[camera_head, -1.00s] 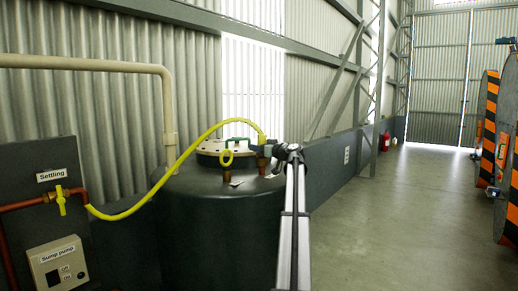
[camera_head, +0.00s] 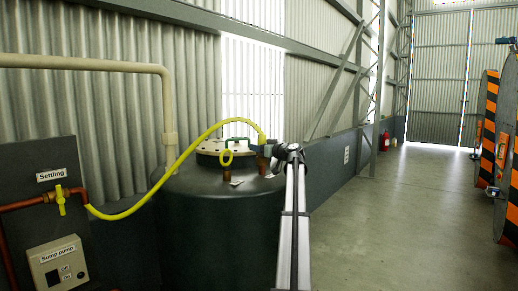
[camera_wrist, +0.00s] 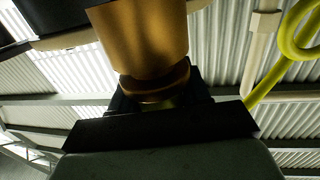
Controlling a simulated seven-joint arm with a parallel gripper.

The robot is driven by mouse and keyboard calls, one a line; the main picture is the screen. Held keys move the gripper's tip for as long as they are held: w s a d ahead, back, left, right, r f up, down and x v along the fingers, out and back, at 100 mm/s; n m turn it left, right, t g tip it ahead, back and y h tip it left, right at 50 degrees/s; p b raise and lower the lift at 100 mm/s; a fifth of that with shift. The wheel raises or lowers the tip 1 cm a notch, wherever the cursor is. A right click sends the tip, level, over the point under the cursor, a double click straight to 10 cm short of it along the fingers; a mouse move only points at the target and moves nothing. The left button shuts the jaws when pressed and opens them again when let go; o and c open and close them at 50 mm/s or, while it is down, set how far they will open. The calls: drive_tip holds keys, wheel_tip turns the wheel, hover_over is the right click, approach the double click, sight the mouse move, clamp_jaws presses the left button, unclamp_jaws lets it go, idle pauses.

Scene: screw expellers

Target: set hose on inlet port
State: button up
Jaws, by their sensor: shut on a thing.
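The yellow hose (camera_head: 187,153) runs from the tap at the left, arches over the dark tank, and comes down at my gripper (camera_head: 268,149). My gripper is shut on its end, just above a copper port (camera_head: 263,163) on the tank top. The wrist view shows the dark jaws (camera_wrist: 160,105) with a sliver of yellow between them, close against a copper fitting (camera_wrist: 145,40). I cannot tell whether the hose end is seated on the port. A second copper port (camera_head: 228,173) stands to the left, with a yellow ring (camera_head: 226,157) above it.
The dark tank (camera_head: 215,235) has a pale lid (camera_head: 207,151) with a green handle. A tap with a yellow lever (camera_head: 61,202) sits on the "Settling" panel, above the "Sump pump" box (camera_head: 58,264). A beige pipe (camera_head: 85,62) runs along the wall. Open floor lies right.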

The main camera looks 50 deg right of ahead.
drive_tip(key=shift+f, duration=0.5)
drive_tip(key=o, duration=1)
drive_tip(key=shift+s+a, duration=0.3)
drive_tip(key=shift+s, duration=1.5)
drive_tip(key=shift+s+a, duration=0.3)
drive_tip(key=shift+s, duration=1.55)
drive_tip(key=shift+s+a, duration=0.3)
drive_tip(key=shift+s, duration=1.5)
